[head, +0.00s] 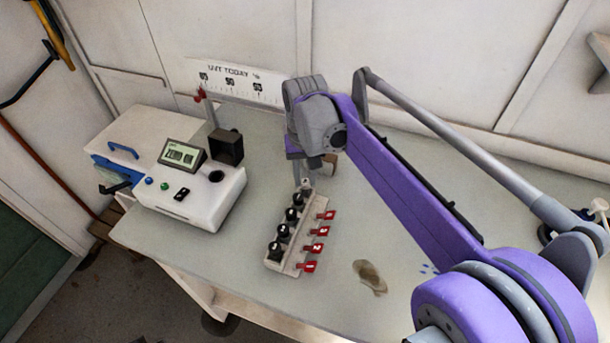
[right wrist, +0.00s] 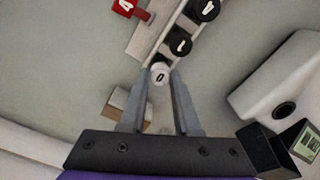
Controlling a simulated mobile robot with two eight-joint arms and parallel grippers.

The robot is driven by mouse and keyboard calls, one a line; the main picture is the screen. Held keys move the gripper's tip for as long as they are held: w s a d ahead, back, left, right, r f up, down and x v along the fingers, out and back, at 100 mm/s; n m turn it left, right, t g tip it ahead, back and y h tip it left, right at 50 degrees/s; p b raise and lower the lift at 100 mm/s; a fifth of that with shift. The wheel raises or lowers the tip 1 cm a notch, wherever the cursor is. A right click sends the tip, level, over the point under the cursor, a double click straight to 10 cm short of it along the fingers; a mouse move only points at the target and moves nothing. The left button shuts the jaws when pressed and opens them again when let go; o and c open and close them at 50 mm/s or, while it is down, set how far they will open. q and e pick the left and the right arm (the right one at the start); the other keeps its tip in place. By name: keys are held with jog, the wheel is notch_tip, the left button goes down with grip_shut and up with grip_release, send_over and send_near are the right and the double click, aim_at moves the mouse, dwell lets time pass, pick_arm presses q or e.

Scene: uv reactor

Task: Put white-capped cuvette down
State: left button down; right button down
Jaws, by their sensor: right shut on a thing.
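My right gripper (head: 306,172) points down over the far end of the cuvette rack (head: 274,266). Its fingertips (right wrist: 162,76) are shut on the white-capped cuvette (right wrist: 159,73), whose cap is marked 0. In the head view the white-capped cuvette (head: 306,185) shows small at the rack's far end, in line with the black-capped ones. I cannot tell whether it is fully seated in its slot or held slightly above it. My left gripper is not in view.
Several black-capped cuvettes (head: 282,232) stand in the rack beside red numbered tags (head: 317,231). A white instrument (head: 203,202) with a display and a dark open lid stands left. A brown block (right wrist: 130,104) lies near the rack's far end. A brown stain (head: 370,278) marks the bench.

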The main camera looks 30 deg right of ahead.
aim_at(305, 181)
jog(key=shift+f, duration=0.1)
jog(key=c, duration=1.1)
grip_release()
jog(key=shift+f, duration=0.1)
jog(key=o, duration=0.5)
jog(key=shift+c, duration=0.2)
notch_tip(305, 181, up, 12)
jog(key=p, duration=0.1)
jog(key=shift+r, duration=0.25)
